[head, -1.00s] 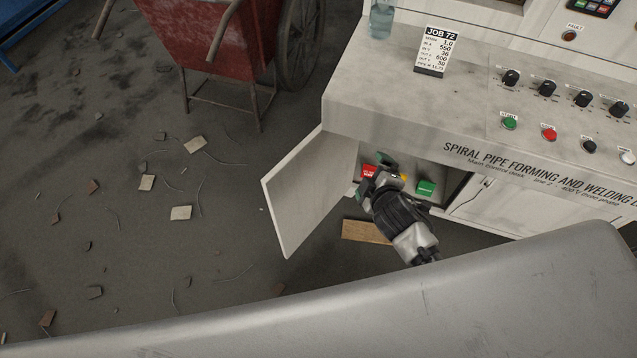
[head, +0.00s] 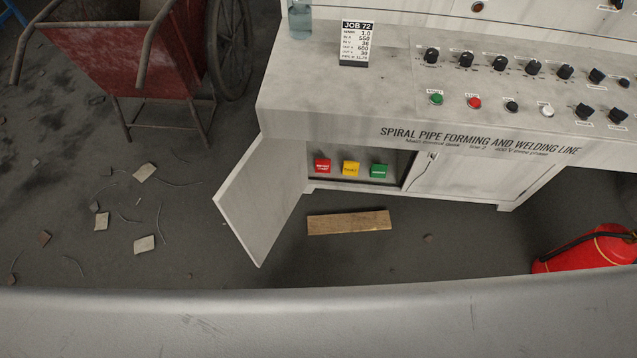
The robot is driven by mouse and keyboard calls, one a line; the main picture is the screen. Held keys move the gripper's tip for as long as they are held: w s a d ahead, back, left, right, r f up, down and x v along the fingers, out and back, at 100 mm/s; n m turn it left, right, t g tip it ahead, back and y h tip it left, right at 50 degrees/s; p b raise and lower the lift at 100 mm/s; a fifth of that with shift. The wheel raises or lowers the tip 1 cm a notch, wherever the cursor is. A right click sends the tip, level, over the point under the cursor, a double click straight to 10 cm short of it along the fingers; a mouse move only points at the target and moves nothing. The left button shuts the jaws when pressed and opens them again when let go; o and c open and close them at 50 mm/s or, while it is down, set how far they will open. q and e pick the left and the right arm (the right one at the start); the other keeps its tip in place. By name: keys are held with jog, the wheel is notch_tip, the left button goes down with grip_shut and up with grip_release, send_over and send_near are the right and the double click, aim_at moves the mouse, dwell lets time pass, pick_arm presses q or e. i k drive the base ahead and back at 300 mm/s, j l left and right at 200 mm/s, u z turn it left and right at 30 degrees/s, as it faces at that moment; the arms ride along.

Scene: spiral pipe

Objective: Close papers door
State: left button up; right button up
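The papers door (head: 262,200) is a pale grey cabinet door under the left end of the control desk (head: 330,110). It is hinged on its left side and stands wide open, swung out toward me. Neither of my grippers shows in the head view now.
A second cabinet door (head: 470,175) to the right is closed. A wooden board (head: 349,222) lies on the floor before the compartment. A red cart (head: 130,55) and scattered debris are at the left.

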aim_at(257, 198)
jog(key=i+j+z, duration=0.1)
jog(key=j+z, duration=1.3)
jog(key=z, duration=0.15)
